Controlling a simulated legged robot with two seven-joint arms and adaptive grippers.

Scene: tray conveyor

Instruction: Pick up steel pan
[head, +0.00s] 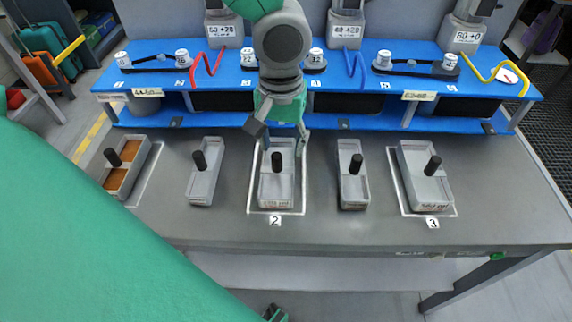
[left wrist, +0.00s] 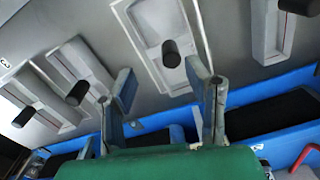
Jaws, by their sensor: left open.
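Several shallow grey metal pans with black upright knobs stand in a row on the grey bench; I cannot tell by looks which one the task names. The middle pan (head: 276,191) lies inside the white outline numbered 2. My left gripper (head: 279,141) is open and empty, pointing down at this pan's far end, its fingers overlapping that end in the head view. In the left wrist view, a pan (left wrist: 151,22) with its black knob lies beyond the open fingers of the left gripper (left wrist: 163,82). No contact can be made out.
Grey pans stand left (head: 203,187) and right (head: 352,188) of the middle one. A pan with brown contents (head: 125,166) is far left; another (head: 424,176) sits at outline 3. A blue shelf (head: 335,74) with weights and coloured hooks runs behind. The bench front is clear.

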